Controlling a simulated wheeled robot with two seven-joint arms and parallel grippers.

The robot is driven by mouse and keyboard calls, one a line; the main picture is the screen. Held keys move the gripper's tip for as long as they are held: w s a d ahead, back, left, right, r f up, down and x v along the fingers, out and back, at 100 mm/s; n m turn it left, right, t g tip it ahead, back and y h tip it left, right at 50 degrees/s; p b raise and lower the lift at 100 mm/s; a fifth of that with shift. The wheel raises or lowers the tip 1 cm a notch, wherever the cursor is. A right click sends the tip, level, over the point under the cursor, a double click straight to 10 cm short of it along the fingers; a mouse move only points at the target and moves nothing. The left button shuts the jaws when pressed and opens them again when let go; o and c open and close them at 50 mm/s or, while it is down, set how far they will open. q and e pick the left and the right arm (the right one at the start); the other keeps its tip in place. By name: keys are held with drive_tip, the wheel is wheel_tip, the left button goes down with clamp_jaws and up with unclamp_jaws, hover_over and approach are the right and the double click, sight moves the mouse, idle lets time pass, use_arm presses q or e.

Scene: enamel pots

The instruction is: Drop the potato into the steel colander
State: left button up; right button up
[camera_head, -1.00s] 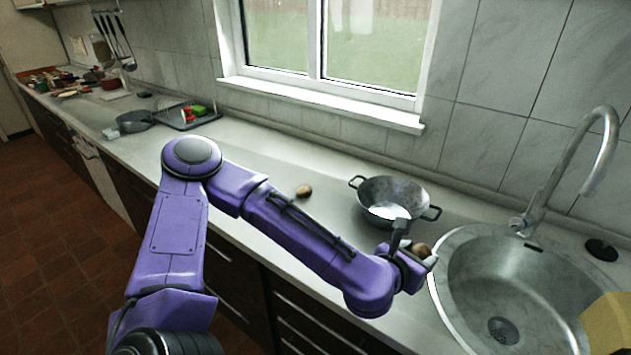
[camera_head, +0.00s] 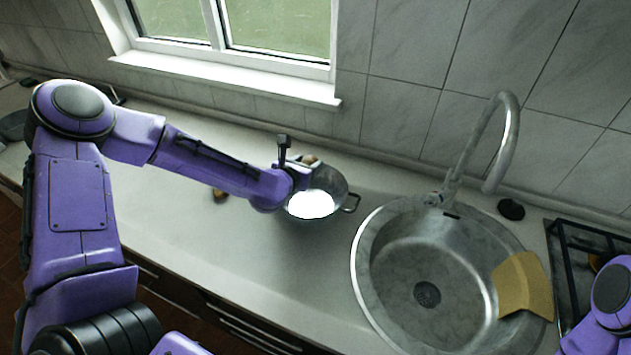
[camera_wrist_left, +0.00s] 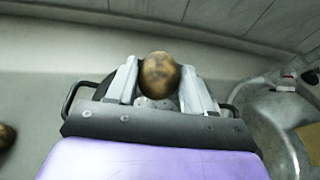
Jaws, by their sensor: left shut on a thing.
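My left gripper (camera_head: 302,168) is shut on a brown potato (camera_head: 309,159). In the left wrist view the potato (camera_wrist_left: 160,75) sits between the two fingers (camera_wrist_left: 160,88). The steel colander (camera_head: 334,187) stands on the counter; its right handle shows, and my wrist and gripper hide its left part. The potato is held above the colander, over its far-left side in the head view. In the left wrist view the colander's handles (camera_wrist_left: 74,97) stick out on both sides behind the gripper, which hides most of the bowl. My right gripper is not in view.
A second brown potato (camera_head: 221,194) lies on the counter left of the colander, partly behind my left arm. A sink (camera_head: 400,319) with a tall tap (camera_head: 508,135) is to the right, with a yellow piece (camera_head: 524,285) at its right edge. A dark hob (camera_head: 577,243) is at far right.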

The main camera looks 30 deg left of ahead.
use_arm(q)
drive_tip(key=f+b, duration=0.1)
drive_tip(key=f, duration=0.1)
drive_tip(key=f+b, duration=0.3)
drive_tip(key=f, duration=0.1)
drive_tip(key=shift+s, duration=0.35)
drive_tip(key=shift+s+r, duration=0.15)
drive_tip(key=shift+r, duration=0.1)
drive_tip(key=o, duration=1.1)
drive_tip(key=shift+s+r, duration=0.15)
drive_tip(key=shift+s, duration=0.1)
drive_tip(key=b+v, duration=0.1)
drive_tip(key=v, duration=0.9)
drive_tip(key=shift+s, duration=0.1)
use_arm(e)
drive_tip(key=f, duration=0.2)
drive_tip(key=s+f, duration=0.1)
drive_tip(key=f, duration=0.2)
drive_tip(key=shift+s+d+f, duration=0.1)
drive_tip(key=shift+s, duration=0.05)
